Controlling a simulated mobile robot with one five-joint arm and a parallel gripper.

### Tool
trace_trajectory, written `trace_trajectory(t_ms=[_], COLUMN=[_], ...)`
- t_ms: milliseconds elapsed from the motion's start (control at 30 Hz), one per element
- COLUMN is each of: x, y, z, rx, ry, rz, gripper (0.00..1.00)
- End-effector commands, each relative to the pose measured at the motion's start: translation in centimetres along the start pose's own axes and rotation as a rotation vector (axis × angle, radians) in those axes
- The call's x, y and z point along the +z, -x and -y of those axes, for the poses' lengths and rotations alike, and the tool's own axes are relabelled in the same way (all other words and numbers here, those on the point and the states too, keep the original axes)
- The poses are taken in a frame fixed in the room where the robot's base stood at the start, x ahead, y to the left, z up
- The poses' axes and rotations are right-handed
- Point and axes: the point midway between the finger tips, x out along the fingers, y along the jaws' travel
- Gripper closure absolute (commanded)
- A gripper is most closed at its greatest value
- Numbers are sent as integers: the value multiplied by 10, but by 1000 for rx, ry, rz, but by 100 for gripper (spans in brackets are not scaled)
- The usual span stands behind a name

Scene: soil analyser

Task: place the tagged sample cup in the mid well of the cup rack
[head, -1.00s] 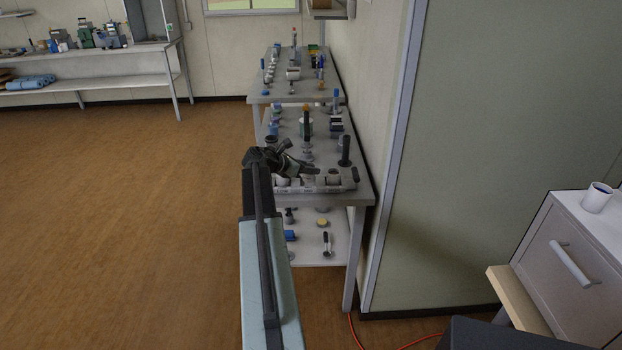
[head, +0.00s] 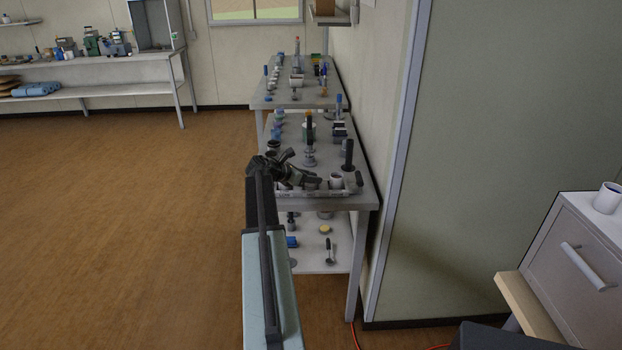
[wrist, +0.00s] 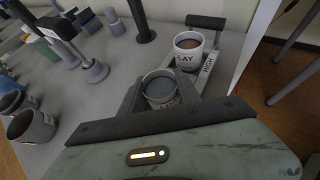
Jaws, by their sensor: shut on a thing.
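My gripper (wrist: 161,92) is shut on a light grey cup (wrist: 160,88) with dark contents and partly hidden lettering. In the head view my gripper (head: 284,170) is over the left part of the cup rack (head: 312,194). The rack's pale edge strip (wrist: 207,70) reads "HIGH" in the wrist view. The fingers hide the held cup's lower part and the rack's middle. I cannot tell whether the held cup is in a well or above it.
A dark cup (wrist: 31,127) stands left of my gripper. A grey post with a round foot (wrist: 95,70) and a black upright handle (wrist: 143,25) stand behind. More items crowd the bench (head: 362,200). The floor on the left (head: 120,220) is clear.

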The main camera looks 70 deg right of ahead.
Motion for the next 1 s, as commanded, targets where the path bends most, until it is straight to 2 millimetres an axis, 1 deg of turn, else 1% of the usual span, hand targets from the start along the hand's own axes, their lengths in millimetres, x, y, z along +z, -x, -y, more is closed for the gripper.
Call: trace_trajectory(t_ms=[233,267,300,333,600,700,767,1000], x=[-3,-2,-2,-2,-1,4,4,7], y=[-2,-1,-1,-1,-1,4,15,76], z=[0,0,0,0,0,1,1,1], rx=[0,0,-1,-1,-1,0,1,2], ry=[0,0,0,0,0,0,0,1], rz=[0,0,0,0,0,0,0,1], gripper=[100,53,42,39,39,39,39,39])
